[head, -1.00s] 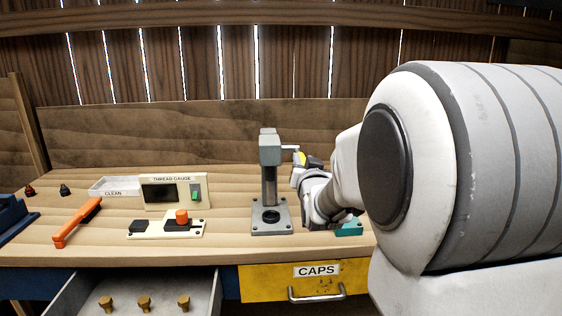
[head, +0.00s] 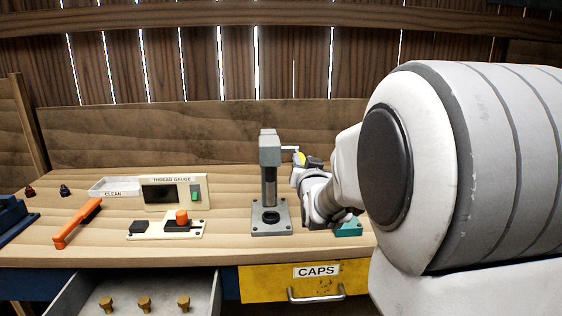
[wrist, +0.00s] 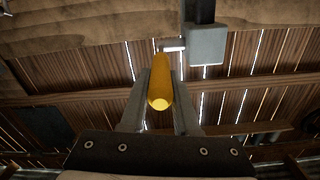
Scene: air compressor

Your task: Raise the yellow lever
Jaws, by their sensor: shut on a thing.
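The yellow lever (head: 301,158) sticks out on the right side of the grey press (head: 269,180), near its head. In the wrist view the yellow lever handle (wrist: 160,88) lies lengthwise between the two fingers of my gripper (wrist: 160,85). My gripper is shut on it. In the head view my gripper (head: 300,172) is at the lever's end, mostly hidden by my arm. The grey press head (wrist: 205,45) shows at the top right in the wrist view.
A teal block (head: 348,229) lies under my arm. An open drawer (head: 205,300) holds brass caps. The yellow drawer (head: 270,285) is closed.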

